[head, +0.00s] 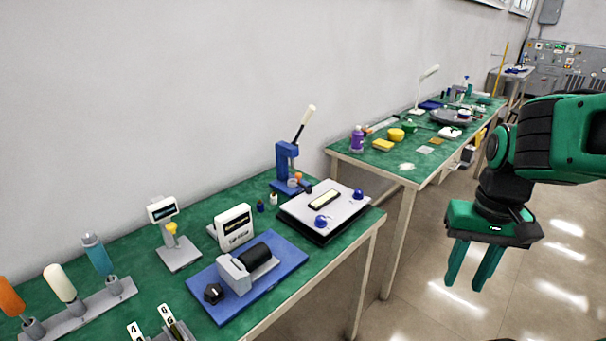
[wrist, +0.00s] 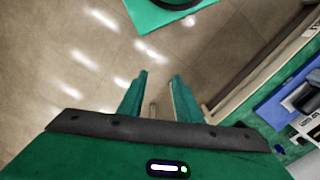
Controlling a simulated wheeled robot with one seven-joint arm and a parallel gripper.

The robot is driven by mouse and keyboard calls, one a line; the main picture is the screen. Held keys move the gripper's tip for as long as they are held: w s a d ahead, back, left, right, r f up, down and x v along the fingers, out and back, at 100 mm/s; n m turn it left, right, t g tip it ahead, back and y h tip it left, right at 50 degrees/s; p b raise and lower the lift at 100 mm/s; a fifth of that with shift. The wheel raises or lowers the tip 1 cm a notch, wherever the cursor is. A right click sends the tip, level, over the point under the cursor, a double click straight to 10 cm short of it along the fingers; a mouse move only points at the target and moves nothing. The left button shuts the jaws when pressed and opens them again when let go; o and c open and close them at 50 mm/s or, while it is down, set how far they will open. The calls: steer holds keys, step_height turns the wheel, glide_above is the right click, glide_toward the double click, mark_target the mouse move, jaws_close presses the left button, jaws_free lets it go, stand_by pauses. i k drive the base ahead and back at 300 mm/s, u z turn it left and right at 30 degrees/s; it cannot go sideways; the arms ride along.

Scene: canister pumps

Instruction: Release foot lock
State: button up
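My gripper (head: 463,287) hangs fingers down over the open floor, to the right of the green-topped tables. Its two fingers are apart with nothing between them, also in the wrist view (wrist: 159,76). No part in either view can be clearly identified as a foot lock. A grey rail (head: 85,311) at the lower left of the near table holds orange, cream and teal upright canister-like pieces. A blue lever press (head: 287,165) with a cream handle stands at the back of that table, well left of my gripper.
The near table (head: 262,195) also carries a blue board (head: 206,293) with a roller device, a white display (head: 234,227), a grey scanner-like stand (head: 179,251) and a white-topped plate (head: 343,210). A farther table (head: 408,168) holds many small items. Floor (head: 420,310) around my gripper is clear.

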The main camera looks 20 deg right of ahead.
mark_target(297, 175)
steer(key=k, duration=1.3)
steer(key=z, duration=0.35)
steer(key=i, duration=1.85)
steer(key=u, duration=0.9)
steer(key=i, duration=0.3)
steer(key=u, duration=0.1)
